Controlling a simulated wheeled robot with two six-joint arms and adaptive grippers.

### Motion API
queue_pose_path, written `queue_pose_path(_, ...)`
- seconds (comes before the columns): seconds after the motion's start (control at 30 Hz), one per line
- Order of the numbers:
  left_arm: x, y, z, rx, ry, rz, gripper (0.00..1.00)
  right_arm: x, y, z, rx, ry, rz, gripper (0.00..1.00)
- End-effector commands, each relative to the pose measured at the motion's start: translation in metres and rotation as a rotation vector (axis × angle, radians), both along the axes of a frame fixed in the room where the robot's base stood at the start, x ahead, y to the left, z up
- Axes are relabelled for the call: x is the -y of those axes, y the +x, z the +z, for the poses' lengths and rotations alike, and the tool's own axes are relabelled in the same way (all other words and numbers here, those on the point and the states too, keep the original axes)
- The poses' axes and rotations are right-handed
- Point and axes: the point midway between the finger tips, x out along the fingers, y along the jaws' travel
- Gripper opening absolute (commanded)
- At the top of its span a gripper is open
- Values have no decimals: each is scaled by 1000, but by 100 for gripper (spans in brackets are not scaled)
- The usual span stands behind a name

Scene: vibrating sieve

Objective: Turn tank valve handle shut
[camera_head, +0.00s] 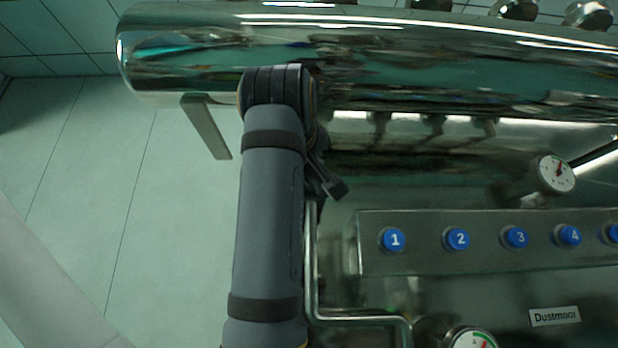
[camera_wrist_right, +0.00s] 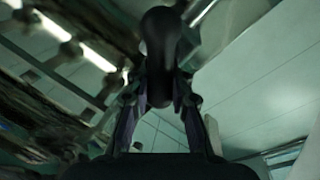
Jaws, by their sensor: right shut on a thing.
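A dark, rounded handle (camera_wrist_right: 160,40) stands between the fingers of my right gripper (camera_wrist_right: 160,92) in the right wrist view. I take it to be the tank valve handle. The fingers are closed on it from both sides, and its far end is dark and hard to read. In the head view my right forearm covers the middle left, and only a small dark part of the right gripper (camera_head: 325,183) shows beside it. The handle is hidden there. The shiny horizontal tank (camera_head: 450,55) lies above. My left gripper is not in view.
A steel panel (camera_head: 430,260) with several numbered blue buttons is at the right. A gauge (camera_head: 555,174) sits above it, another (camera_head: 472,340) below. A bent pipe (camera_head: 311,270) runs beside my forearm. A flat grey bar (camera_head: 207,127) hangs below the tank; open floor lies left.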

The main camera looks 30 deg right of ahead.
Motion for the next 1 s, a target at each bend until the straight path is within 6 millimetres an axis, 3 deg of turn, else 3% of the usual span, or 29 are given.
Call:
queue_pose_path(0.03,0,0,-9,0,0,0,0,-1,1,-7,-27,-33,1,0)
queue_pose_path(0.5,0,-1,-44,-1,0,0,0,-5,4,-14,-260,-411,0,0)
queue_pose_path(1.0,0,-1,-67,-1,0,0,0,-7,6,-19,-450,-720,2,0)
